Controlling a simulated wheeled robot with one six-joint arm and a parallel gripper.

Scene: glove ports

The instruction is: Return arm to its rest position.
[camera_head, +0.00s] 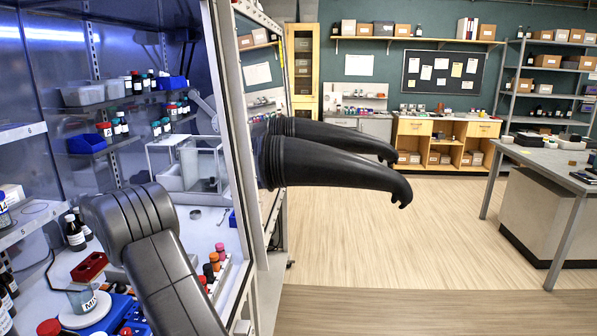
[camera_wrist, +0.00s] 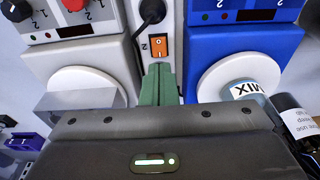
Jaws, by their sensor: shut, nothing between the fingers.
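My gripper (camera_wrist: 158,72) shows in the wrist view as a dark body with green fingers pressed together, with nothing between them. The fingertips are just below an orange rocker switch (camera_wrist: 158,46) on a white panel marked 2; I cannot tell whether they touch it. In the head view my grey arm (camera_head: 165,265) reaches into the lit cabinet at the left. The gripper itself is not visible there.
A blue stirrer (camera_wrist: 225,50) bears a beaker labelled MIX (camera_wrist: 243,88); a dark bottle (camera_wrist: 293,118) is beside it. A grey unit (camera_wrist: 85,60) stands left. Black gloves (camera_head: 330,165) stick out of the cabinet's side. Small capped vials (camera_head: 214,262) stand near my arm.

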